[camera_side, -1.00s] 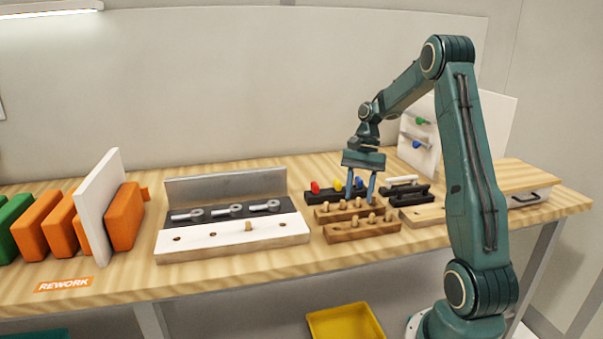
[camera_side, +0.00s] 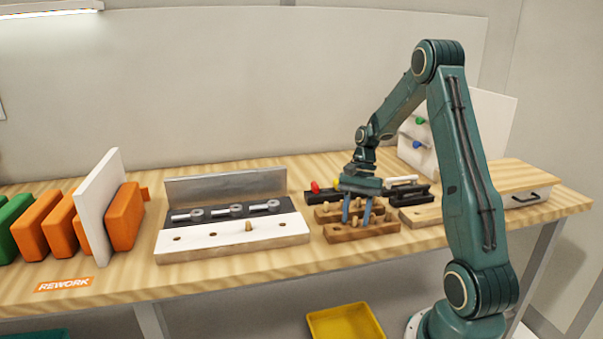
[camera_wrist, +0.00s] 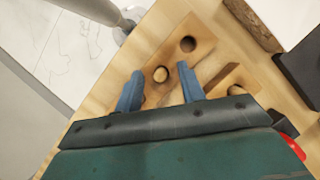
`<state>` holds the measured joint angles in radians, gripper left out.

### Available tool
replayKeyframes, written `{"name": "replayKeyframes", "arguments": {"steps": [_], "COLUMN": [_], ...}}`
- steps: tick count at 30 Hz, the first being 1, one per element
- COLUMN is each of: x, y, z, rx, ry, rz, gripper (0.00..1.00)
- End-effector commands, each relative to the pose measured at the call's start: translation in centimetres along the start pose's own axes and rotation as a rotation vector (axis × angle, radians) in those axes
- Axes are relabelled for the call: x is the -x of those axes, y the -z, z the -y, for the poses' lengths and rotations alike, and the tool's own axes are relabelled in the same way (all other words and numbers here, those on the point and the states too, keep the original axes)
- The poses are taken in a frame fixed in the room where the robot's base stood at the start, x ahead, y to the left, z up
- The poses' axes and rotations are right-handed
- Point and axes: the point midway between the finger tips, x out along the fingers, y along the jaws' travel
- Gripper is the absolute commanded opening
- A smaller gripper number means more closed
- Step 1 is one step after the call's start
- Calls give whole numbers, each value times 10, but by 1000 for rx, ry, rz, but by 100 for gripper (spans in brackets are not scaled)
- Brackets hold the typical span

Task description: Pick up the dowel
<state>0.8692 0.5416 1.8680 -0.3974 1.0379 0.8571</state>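My gripper (camera_side: 357,212) is low over the wooden dowel blocks in the side view, fingers pointing down. The front block (camera_side: 360,232) holds short wooden dowels, partly hidden by my fingers. In the wrist view my gripper (camera_wrist: 159,86) is open. The round light top of a dowel (camera_wrist: 161,74) shows between and slightly beyond the two blue fingers, with a gap on each side. It stands in a wooden block (camera_wrist: 207,62) beside a dark empty hole. How deep the fingers reach around the dowel is hard to tell.
A white-fronted fixture (camera_side: 232,240) with one dowel standing in it lies to the left. A second dowel block (camera_side: 324,213) and a dark rack with a red piece (camera_side: 315,187) stand behind. A wooden board (camera_side: 424,214) lies right. The bench front is clear.

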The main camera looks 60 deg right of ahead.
Motion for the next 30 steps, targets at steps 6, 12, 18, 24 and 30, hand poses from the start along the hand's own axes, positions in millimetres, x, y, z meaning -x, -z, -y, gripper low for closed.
{"name": "replayKeyframes", "arguments": {"steps": [6,12,18,24,30], "x": [0,0,0,0,5], "y": [0,0,0,0,-1], "z": [0,0,0,0,0], "rx": [0,0,0,0,1], "ry": [0,0,0,0,1], "rz": [0,0,0,0,0], "gripper": [39,14,0,0,0]}}
